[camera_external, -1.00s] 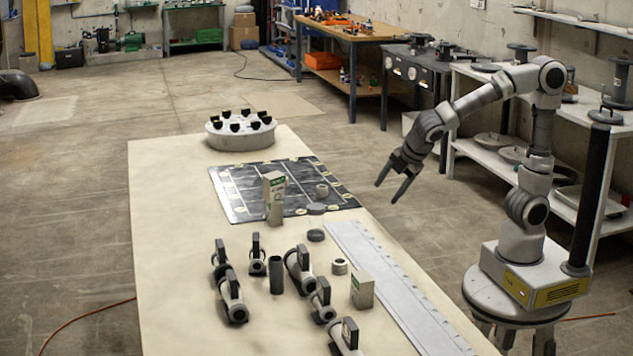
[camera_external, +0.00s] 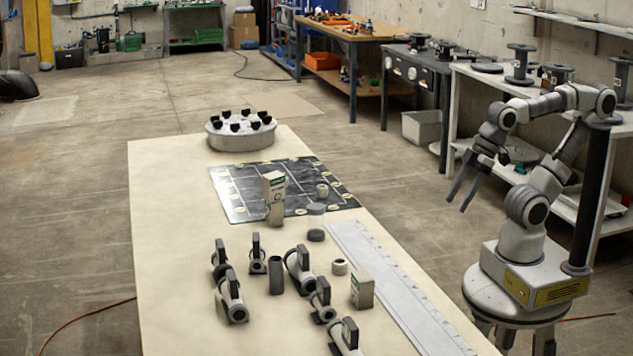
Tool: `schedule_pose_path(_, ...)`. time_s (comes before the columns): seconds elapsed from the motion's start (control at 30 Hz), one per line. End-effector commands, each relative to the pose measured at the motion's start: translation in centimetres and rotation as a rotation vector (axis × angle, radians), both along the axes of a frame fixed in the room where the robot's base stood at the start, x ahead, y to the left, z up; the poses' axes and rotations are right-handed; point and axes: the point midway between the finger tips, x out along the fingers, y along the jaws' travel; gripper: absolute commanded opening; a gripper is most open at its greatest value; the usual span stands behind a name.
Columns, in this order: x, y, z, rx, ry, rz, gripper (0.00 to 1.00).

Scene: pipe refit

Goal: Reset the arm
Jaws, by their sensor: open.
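My gripper (camera_external: 459,191) is open and empty, its two dark fingers pointing down and left. It hangs in the air to the right of the long pale table (camera_external: 170,250), clear of everything on it. My arm is folded back, with the elbow raised near the shelves and the upper arm leaning right over the base.
On the table stand several grey pipe fittings (camera_external: 233,300), a dark tube (camera_external: 276,275), small boxes (camera_external: 274,197), a black marked mat (camera_external: 240,190), a grey rail strip (camera_external: 395,285) and a round holder (camera_external: 240,138). Shelves with spools (camera_external: 519,65) stand close behind my arm.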

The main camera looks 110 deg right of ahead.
Motion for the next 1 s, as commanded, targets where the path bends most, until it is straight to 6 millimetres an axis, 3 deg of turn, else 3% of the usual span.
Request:
schedule_pose_path(0.27,0.0,0.0,4.6,0.000,0.000,0.001,0.65)
schedule_pose_path(0.8,0.0,0.0,19.1,-0.001,0.000,0.000,0.65)
schedule_pose_path(1.0,0.0,0.0,22.9,-0.002,0.000,0.001,0.65)
